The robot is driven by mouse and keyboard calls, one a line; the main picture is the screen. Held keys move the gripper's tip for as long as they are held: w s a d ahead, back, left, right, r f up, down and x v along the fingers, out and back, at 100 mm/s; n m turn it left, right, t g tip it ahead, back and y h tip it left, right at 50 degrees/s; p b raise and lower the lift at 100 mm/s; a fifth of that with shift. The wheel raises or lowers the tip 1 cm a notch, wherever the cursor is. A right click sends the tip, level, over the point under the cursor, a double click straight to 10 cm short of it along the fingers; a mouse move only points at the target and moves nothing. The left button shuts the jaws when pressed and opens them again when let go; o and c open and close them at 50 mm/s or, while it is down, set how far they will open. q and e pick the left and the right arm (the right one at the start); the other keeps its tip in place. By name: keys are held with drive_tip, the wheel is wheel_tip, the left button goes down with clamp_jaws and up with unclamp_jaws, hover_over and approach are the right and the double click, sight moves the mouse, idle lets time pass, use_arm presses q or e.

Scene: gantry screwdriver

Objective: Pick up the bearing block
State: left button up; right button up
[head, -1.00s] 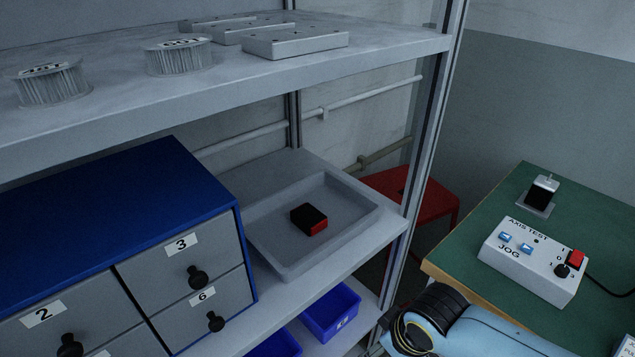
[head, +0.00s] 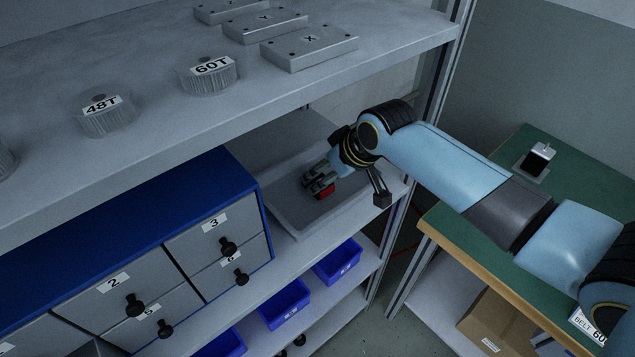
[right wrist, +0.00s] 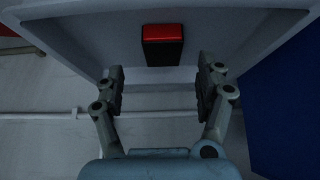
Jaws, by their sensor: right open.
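The bearing block, a small black block with a red face, sits in the grey tray (head: 290,222) on the middle shelf. In the head view its red part (head: 327,191) shows just below the fingers, and the rest is hidden. My right gripper (head: 317,183) reaches over the tray with its fingers near the block. In the right wrist view the block (right wrist: 163,45) lies ahead of the open fingers (right wrist: 163,78), centred between their lines, with nothing held. My left gripper is not in view.
The upper shelf (head: 150,152) overhangs the tray and carries gears and metal plates. A blue drawer cabinet (head: 130,235) stands left of the tray. A shelf post (head: 403,230) rises at the right, near my arm. Blue bins (head: 337,262) sit below. A green-topped bench (head: 450,215) is at right.

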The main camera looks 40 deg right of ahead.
sight(317, 180)
drive_tip(key=x, duration=0.4)
drive_tip(key=shift+w+a+f, duration=0.1)
drive_tip(key=shift+a+f, duration=0.15)
drive_tip(key=c, duration=1.4)
drive_tip(key=shift+r, duration=0.2)
